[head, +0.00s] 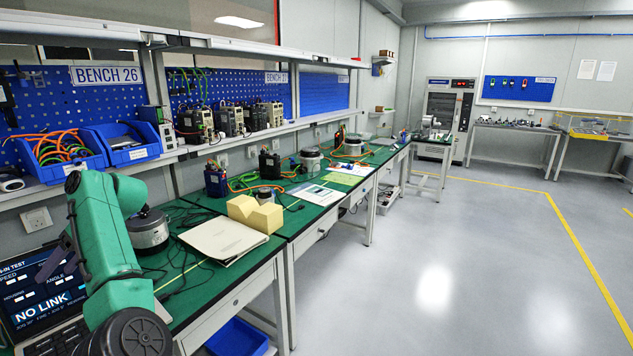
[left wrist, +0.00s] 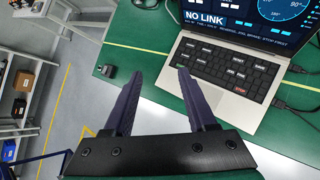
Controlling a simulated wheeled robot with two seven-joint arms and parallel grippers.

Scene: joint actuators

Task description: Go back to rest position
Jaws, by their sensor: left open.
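My left arm, green with a dark wheel-like joint, comes in at the lower left of the head view. My left gripper (head: 68,250) is partly seen there, in front of the laptop (head: 40,292). In the left wrist view the left gripper (left wrist: 157,85) is open, its two dark fingers apart with nothing between them. It is above the front edge of the green bench (left wrist: 160,50), beside the laptop (left wrist: 230,70), whose screen reads NO LINK. My right gripper is in neither view.
A round grey actuator (head: 148,232), a folder (head: 222,238) and a yellow block (head: 255,213) are on the bench. Blue bins (head: 122,142) sit on the shelf above. A small black connector (left wrist: 108,71) lies at the bench edge. The grey floor (head: 450,260) at right is clear.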

